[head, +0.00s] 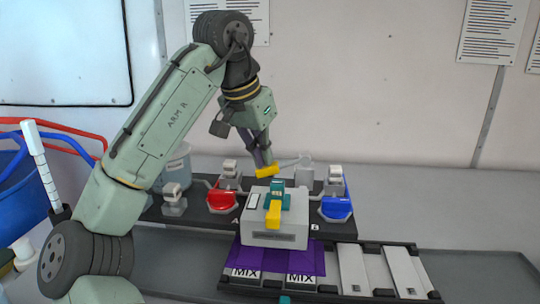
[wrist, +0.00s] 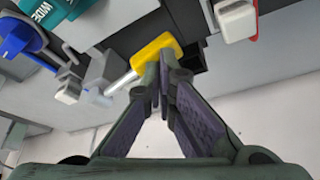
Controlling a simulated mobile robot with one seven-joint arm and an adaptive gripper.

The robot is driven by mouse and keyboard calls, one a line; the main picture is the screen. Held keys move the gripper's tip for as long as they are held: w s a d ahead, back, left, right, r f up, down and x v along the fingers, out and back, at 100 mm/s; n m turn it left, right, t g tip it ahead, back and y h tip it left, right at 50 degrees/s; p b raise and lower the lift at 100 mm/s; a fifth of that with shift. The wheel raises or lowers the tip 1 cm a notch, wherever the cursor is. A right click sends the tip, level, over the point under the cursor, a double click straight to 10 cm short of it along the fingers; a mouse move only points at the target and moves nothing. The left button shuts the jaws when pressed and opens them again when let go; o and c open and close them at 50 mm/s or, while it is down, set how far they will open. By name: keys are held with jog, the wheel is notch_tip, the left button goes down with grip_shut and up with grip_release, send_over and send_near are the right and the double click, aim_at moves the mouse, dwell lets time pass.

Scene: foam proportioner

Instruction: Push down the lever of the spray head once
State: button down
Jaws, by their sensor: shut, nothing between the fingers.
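A lever with a yellow grip (head: 267,173) on a pale rod reaches left from a light grey upright block (head: 304,172) behind the grey box. I take it for the spray head's lever. The yellow grip also shows in the wrist view (wrist: 157,51), with its rod running down-left. My gripper (head: 264,160) is shut and empty, pointing down just above the grip. In the wrist view its fingertips (wrist: 163,68) overlap the grip's edge; I cannot tell whether they touch it.
A grey box (head: 290,239) with a teal and yellow handle (head: 273,209) stands in front. A red valve handle (head: 221,199) is to its left and a blue one (head: 337,207) to its right. Purple cloth (head: 252,260) and MIX labels lie in front. The counter at right is clear.

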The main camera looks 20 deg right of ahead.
aim_at(264, 167)
notch_tip(264, 167, up, 3)
jog(key=p, duration=0.3)
jog(key=shift+r+p, duration=0.2)
jog(key=shift+p, duration=0.1)
jog(key=shift+r, duration=2.3)
